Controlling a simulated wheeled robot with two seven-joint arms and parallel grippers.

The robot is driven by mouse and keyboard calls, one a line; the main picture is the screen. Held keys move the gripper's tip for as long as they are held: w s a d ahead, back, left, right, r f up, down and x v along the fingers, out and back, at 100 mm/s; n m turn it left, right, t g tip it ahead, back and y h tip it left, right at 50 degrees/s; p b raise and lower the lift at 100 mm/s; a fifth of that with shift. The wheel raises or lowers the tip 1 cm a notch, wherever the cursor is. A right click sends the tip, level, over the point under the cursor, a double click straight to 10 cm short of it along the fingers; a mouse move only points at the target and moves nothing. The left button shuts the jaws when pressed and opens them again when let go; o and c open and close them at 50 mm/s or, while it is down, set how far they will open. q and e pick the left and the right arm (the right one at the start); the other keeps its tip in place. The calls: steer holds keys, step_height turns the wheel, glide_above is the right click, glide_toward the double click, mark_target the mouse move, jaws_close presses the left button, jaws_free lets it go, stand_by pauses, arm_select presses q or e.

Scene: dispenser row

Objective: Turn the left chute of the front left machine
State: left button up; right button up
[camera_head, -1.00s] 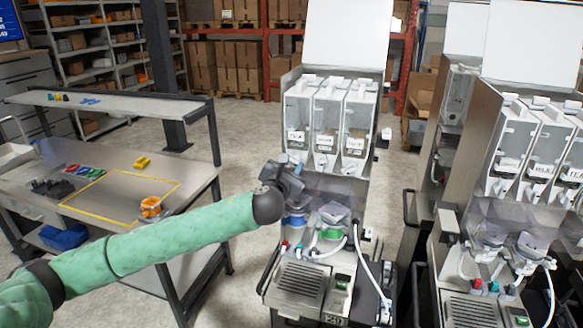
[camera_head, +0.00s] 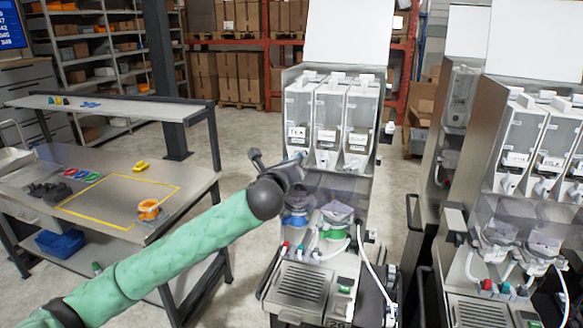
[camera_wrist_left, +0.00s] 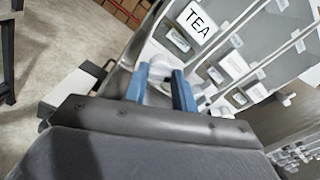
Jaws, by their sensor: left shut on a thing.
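The front left machine (camera_head: 283,247) has three clear canisters side by side. Its left canister (camera_head: 299,106) has a small white chute low on its front. My left gripper (camera_head: 299,160) reaches that chute from the left, and its dark body partly hides it in the head view. In the left wrist view, the blue fingers of my left gripper (camera_wrist_left: 160,88) are closed around the white chute (camera_wrist_left: 160,68), under the canister labelled TEA (camera_wrist_left: 198,24). The exact angle of the chute is hard to tell. My right gripper is in no view.
Mixing bowls and a clear shield sit under the canisters, close below my left gripper. A second machine (camera_head: 452,262) stands at the right. A workbench (camera_head: 110,205) with an orange item (camera_head: 148,209) stands at the left. Open floor lies between bench and machine.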

arm_select(q)
steer(key=shift+a+f+n+b, duration=0.1)
steer(key=shift+n+b, duration=0.95)
steer(key=shift+n, duration=2.1)
steer(key=shift+f+n+b, duration=0.1)
steer(key=shift+n+b, duration=0.95)
steer(key=shift+n, duration=2.1)
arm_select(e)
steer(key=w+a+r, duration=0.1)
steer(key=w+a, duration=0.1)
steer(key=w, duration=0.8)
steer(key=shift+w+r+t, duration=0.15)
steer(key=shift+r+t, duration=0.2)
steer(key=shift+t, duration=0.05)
arm_select(q)
steer(key=o, duration=1)
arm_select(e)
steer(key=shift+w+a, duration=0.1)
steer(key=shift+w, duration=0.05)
